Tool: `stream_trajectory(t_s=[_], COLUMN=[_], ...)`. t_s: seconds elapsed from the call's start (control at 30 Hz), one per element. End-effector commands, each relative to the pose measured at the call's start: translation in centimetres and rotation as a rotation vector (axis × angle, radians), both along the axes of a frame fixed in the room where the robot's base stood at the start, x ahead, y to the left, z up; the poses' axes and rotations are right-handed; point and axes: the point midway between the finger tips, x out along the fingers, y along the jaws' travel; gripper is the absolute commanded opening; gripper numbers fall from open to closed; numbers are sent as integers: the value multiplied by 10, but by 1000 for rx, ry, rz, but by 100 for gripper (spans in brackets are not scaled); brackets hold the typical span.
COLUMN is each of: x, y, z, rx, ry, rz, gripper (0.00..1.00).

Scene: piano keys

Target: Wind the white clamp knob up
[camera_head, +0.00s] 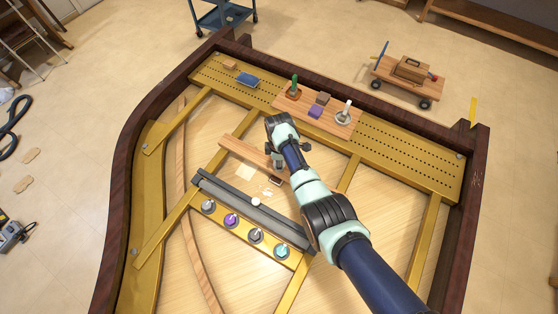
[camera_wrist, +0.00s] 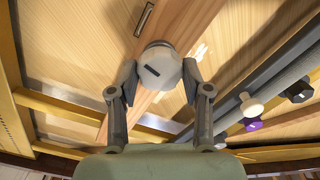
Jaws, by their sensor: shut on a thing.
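A white round knob (camera_wrist: 162,66) with a dark slot across its face shows in the wrist view, over a wooden bar (camera_wrist: 165,98). My gripper (camera_wrist: 159,76) has one fingertip on each side of it and is shut on it. In the head view my gripper (camera_head: 276,166) is over the wooden bar (camera_head: 243,152) in the frame, and it hides the held knob there. Another white knob (camera_head: 256,202) stands on the dark rail, and it also shows in the wrist view (camera_wrist: 250,105), apart from my gripper.
A dark rail (camera_head: 236,198) lies just below my gripper in the head view, with a row of knobs, including a purple one (camera_head: 231,221) and a teal one (camera_head: 281,251). A wooden tray (camera_head: 290,101) with a green-handled tool (camera_head: 294,84) and small blocks is above.

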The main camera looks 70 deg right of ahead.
Motion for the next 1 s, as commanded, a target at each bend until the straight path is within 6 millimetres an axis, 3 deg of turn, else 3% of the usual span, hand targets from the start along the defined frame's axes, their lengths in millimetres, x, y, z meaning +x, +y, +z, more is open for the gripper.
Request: stream_trajectory(t_s=[0.77, 0.8, 0.93, 1.0], x=[0, 0, 0, 0], y=[0, 0, 0, 0], z=[0, 0, 0, 0], rx=[-1, -1, -1, -1], ry=[0, 0, 0, 0], rz=[109, 109, 108, 108], gripper=[14, 52, 73, 74])
